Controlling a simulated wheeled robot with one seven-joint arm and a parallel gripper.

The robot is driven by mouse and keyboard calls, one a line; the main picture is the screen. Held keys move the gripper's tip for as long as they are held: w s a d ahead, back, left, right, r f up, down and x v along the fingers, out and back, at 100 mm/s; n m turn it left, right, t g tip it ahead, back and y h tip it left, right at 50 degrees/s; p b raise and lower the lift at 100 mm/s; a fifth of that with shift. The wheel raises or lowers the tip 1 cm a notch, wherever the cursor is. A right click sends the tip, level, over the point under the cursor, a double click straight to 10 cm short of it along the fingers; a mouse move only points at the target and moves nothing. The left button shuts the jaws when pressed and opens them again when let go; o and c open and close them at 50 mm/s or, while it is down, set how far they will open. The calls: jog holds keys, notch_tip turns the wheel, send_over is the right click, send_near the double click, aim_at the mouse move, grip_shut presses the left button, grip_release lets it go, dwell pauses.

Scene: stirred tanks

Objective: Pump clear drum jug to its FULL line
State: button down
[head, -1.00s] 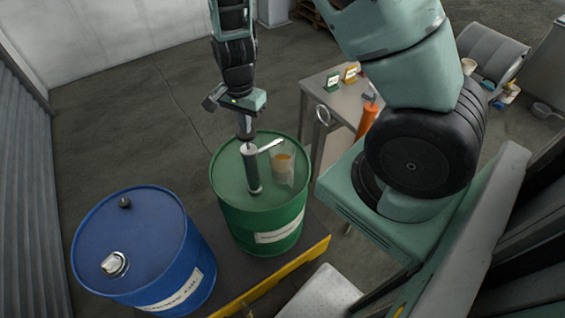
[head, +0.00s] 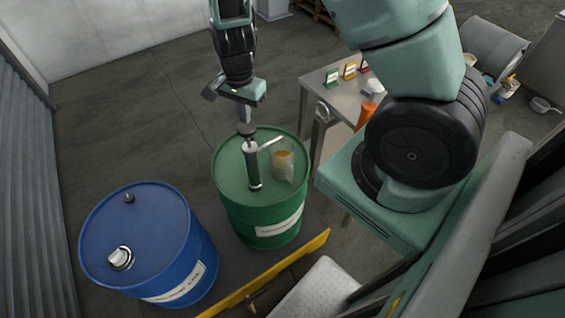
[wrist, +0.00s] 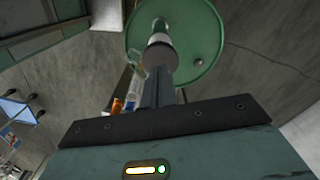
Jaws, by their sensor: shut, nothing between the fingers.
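The green drum (head: 229,207) stands upright with a grey hand pump (head: 254,168) on its lid. The pump's dark knob (head: 246,130) stands above the pump body on a short length of rod. The clear jug (head: 285,168) is at the right of the pump, beneath its pale spout (head: 270,144), with amber liquid in it. Its FULL line is too small to make out. My gripper (head: 245,114) is shut and empty, pointing down just over the knob; I cannot tell whether they touch. In the wrist view the fingers (wrist: 158,90) point at the pump top over the green drum (wrist: 200,30).
A blue drum (head: 140,235) with a silver cap stands left of the green drum. A yellow-edged barrier (head: 270,272) runs in front. A metal table (head: 335,95) with small coloured signs and an orange object (head: 366,115) stands behind right. Open floor lies behind left.

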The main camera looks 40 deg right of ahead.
aim_at(246, 127)
jog(key=shift+f, duration=0.1)
jog(key=shift+f+b, duration=2.95)
jog(key=shift+f, duration=0.8)
jog(key=shift+r+p, duration=3.55)
jog(key=shift+r, duration=0.35)
jog(key=shift+f, duration=0.15)
jog(key=shift+p, duration=0.3)
notch_tip(246, 127, up, 5)
jog(key=p, duration=0.4)
